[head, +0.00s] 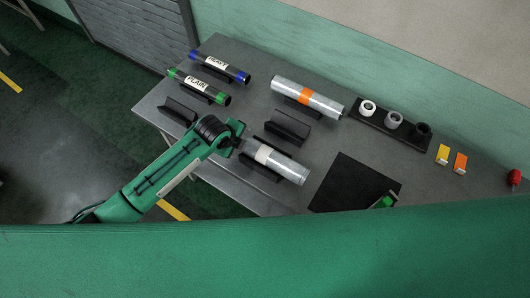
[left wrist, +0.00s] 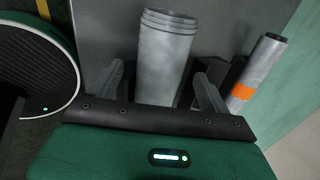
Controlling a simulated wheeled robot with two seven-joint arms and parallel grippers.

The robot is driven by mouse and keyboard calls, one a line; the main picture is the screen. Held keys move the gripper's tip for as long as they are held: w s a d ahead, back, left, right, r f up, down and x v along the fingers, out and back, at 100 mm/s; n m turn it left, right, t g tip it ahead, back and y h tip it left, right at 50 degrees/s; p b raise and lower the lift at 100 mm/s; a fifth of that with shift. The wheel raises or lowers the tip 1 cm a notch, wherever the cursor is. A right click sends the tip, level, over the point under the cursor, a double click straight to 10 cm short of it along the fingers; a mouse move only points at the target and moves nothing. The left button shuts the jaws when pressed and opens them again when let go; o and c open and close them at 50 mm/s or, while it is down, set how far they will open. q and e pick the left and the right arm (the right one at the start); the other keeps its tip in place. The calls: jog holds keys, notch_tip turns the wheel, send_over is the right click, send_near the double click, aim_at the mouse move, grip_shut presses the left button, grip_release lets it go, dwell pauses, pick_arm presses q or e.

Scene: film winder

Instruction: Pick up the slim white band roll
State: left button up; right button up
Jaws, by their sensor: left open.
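The white band roll (head: 280,162) is a silver cylinder with a pale band near its left end. It lies in a black cradle on the grey table in the head view. My left gripper (head: 238,138) is at the roll's left end. In the left wrist view a silver roll (left wrist: 165,55) lies between the two open fingers of my left gripper (left wrist: 163,88). The roll's near end is hidden by the gripper body there, and no band shows. I cannot tell whether the fingers touch it. My right gripper is not in view.
An orange-banded roll (head: 325,105) lies behind, also in the wrist view (left wrist: 258,70). An empty cradle (head: 289,127) stands between the rolls. Two dark labelled rolls (head: 211,92) lie at the left. A black rack (head: 377,123) holds small rings. A black mat (head: 345,185) lies at the front right.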

pick_arm(q)
jog(key=shift+p+x, duration=0.45)
jog(key=shift+x, duration=1.3)
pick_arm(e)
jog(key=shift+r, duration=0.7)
pick_arm(q)
jog(key=c, duration=1.4)
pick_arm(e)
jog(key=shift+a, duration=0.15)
pick_arm(q)
jog(key=shift+r, duration=0.1)
